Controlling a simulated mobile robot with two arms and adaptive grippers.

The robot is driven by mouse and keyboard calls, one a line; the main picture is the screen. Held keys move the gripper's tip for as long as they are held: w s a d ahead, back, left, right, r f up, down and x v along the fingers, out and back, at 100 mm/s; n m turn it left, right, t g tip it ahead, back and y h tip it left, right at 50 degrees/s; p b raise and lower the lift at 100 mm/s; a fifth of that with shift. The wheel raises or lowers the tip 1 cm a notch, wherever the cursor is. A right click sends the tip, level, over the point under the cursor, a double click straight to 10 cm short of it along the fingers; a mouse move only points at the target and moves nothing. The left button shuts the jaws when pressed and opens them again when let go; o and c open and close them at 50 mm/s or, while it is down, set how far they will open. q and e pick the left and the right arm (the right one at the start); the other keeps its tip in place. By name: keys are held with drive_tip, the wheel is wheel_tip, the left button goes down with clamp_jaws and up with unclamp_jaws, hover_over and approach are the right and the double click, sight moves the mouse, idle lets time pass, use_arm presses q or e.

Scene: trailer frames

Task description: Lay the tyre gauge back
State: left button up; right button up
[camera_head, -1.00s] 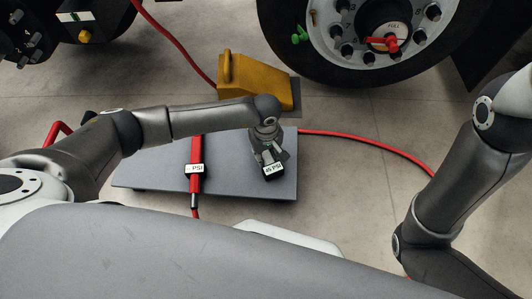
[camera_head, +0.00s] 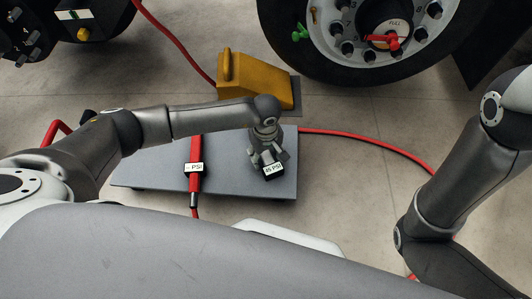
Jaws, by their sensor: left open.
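A small dark tyre gauge with a white display reading about 85 PSI (camera_head: 273,170) is on the right part of the low grey board (camera_head: 230,180). My left gripper (camera_head: 268,160) is just above and behind it, pointing down, with its fingers spread open. The gripper hides the gauge's far part, so I cannot tell whether a finger still touches it. My right gripper is not in view; only my right arm shows at the right edge.
A red tool with a white PSI display (camera_head: 195,167) lies across the board, left of the gauge. A yellow wheel chock (camera_head: 255,82) stands behind the board, near a large wheel (camera_head: 350,45). Red hoses (camera_head: 385,146) run over the floor.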

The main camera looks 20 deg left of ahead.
use_arm(q)
wheel_tip(320, 180, up, 12)
idle(0.5)
